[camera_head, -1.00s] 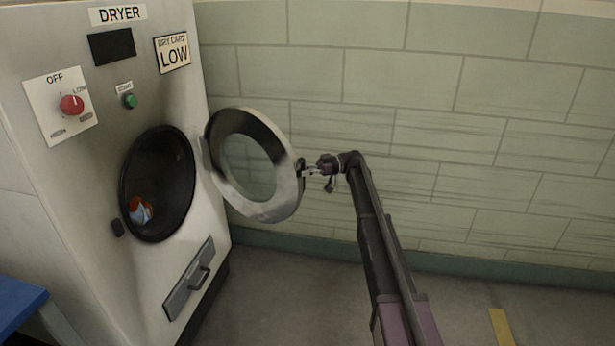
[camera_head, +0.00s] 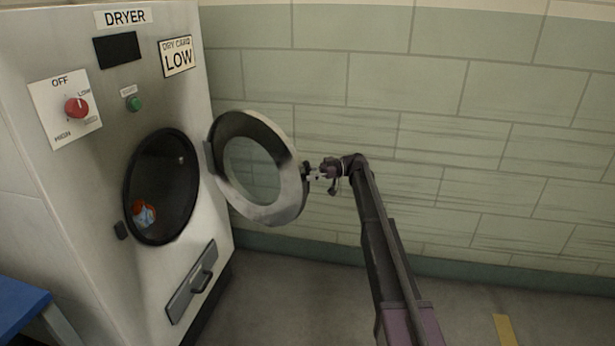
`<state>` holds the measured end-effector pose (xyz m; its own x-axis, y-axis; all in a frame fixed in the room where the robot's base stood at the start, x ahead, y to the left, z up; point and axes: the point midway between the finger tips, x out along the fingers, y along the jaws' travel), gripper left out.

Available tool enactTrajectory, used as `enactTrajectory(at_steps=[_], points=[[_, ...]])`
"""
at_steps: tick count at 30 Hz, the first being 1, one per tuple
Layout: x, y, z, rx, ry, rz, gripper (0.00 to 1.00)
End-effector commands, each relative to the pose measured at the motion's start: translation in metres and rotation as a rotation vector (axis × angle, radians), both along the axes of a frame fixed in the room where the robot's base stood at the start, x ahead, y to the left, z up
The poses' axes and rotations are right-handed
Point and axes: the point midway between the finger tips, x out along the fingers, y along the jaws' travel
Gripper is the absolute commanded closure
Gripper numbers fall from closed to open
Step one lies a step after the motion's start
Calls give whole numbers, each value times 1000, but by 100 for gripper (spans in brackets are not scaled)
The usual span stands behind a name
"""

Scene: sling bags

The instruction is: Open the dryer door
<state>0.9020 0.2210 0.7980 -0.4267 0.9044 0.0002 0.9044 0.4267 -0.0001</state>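The dryer (camera_head: 75,215) stands at the left, a white machine with a DRYER label. Its round door (camera_head: 290,195), a metal ring with a glass middle, stands swung wide open to the right of the dark drum opening (camera_head: 178,205). A small orange, blue and white item (camera_head: 144,213) lies inside the drum. My gripper (camera_head: 315,172) is at the door's outer right edge, by the dark handle (camera_head: 305,171). The fingers are small here, and I cannot tell whether they touch or grip the handle.
A red knob (camera_head: 77,108) and a green button (camera_head: 134,103) are on the dryer front. A lower panel with a handle (camera_head: 192,283) is below the opening. A blue table (camera_head: 22,305) is at lower left. A block wall (camera_head: 480,130) stands behind; the floor (camera_head: 290,300) before it is clear.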

Motion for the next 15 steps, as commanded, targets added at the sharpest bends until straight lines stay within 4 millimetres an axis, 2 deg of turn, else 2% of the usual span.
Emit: enactTrajectory(at_steps=[1, 3, 4, 11, 15], points=[[0, -1, 0, 0, 1, -1, 73], [1, -4, 0, -4, 6, -6, 94], [1, -6, 0, -7, 10, -10, 100], [-1, -37, -4, -75, 85, -65, 100], [-26, -45, -21, -208, 184, -113, 100]])
